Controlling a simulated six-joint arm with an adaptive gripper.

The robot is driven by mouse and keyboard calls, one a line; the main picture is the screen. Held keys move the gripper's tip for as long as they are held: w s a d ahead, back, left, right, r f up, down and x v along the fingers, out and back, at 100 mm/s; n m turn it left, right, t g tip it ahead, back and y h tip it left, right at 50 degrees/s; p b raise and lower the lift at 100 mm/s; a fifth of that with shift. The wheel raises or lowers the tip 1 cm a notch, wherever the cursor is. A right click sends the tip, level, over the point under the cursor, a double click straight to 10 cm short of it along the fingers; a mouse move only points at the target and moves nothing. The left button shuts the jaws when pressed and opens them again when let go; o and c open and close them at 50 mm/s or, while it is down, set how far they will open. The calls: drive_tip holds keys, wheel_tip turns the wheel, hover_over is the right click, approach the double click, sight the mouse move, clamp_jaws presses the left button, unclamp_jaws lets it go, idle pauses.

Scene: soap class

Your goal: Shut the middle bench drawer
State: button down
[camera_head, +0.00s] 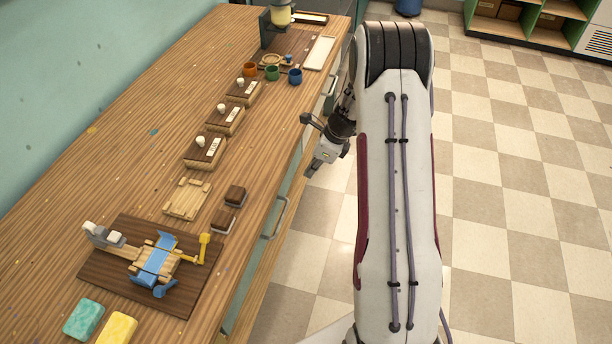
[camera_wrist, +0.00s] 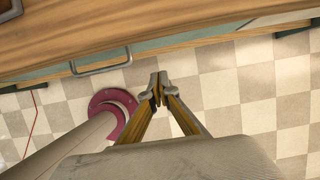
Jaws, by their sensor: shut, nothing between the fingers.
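The wooden bench (camera_head: 160,150) runs along the left of the head view, with teal fronts under its right edge. One drawer handle (camera_head: 276,218) shows on the near front and another (camera_head: 331,84) farther back. I cannot tell which drawer is the middle one, or how far it stands out; my arm and gripper cover part of the front. My gripper (camera_head: 311,171) is beside the bench front, between these handles in the picture. In the wrist view, my gripper's fingertips (camera_wrist: 158,88) meet, empty, below and right of a grey handle (camera_wrist: 100,62), apart from it in the picture.
On the bench are a cutting jig on a dark board (camera_head: 110,275), teal soap (camera_head: 84,319), yellow soap (camera_head: 117,328), a small wooden tray (camera_head: 187,199), stamp blocks (camera_head: 205,150) and coloured cups (camera_head: 272,73). The tiled floor (camera_head: 510,200) is clear to the right.

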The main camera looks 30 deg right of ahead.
drive_tip(key=shift+v, duration=1.3)
drive_tip(key=shift+n, duration=0.3)
drive_tip(key=s+a+n+g, duration=0.2)
drive_tip(key=s+a+n, duration=0.1)
drive_tip(key=s+n, duration=0.4)
drive_tip(key=s+a+r+n+t+h, duration=0.1)
drive_tip(key=s+a+r+n, duration=0.4)
drive_tip(key=s+r, duration=0.3)
drive_tip(key=s+a+r+n+t+h, duration=0.1)
drive_tip(key=s+a+r+n+t, duration=0.1)
drive_tip(key=s+a+r+n, duration=0.4)
drive_tip(key=s+a+r+n+t+h, duration=0.1)
drive_tip(key=s+a+r+n, duration=0.4)
drive_tip(key=r, duration=1)
drive_tip(key=shift+s+a+r+n, duration=0.2)
drive_tip(key=shift+s+r+n, duration=0.15)
drive_tip(key=shift+s+n, duration=1.8)
drive_tip(key=shift+s+m, duration=0.4)
drive_tip(key=shift+m, duration=0.05)
